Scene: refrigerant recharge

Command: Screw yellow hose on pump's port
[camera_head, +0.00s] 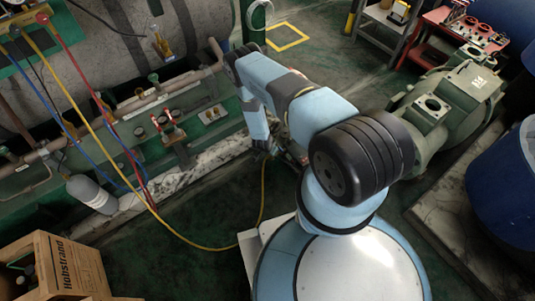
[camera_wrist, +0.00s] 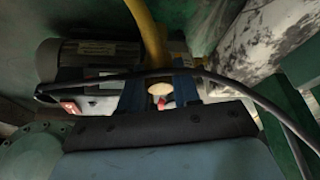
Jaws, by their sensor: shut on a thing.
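The yellow hose (camera_head: 194,244) runs down from the gauges at the upper left, across the floor, and up to my gripper in the head view. In the wrist view the yellow hose (camera_wrist: 147,32) comes in from the top towards my gripper (camera_wrist: 158,84), which is shut on its end. A pale round tip shows between the blue fingers. The pump (camera_wrist: 88,60), a grey motor body with a label and a red switch, lies just beyond the fingers. The pump's port is not clearly visible, so I cannot tell whether the hose end touches it. In the head view my arm mostly hides the pump.
A black cable (camera_wrist: 235,84) crosses the wrist view in front of the fingers. Pipes and a large tank (camera_head: 135,65) stand left. A wooden crate (camera_head: 68,268) is lower left, a green machine (camera_head: 450,105) right. Open green floor lies between crate and arm.

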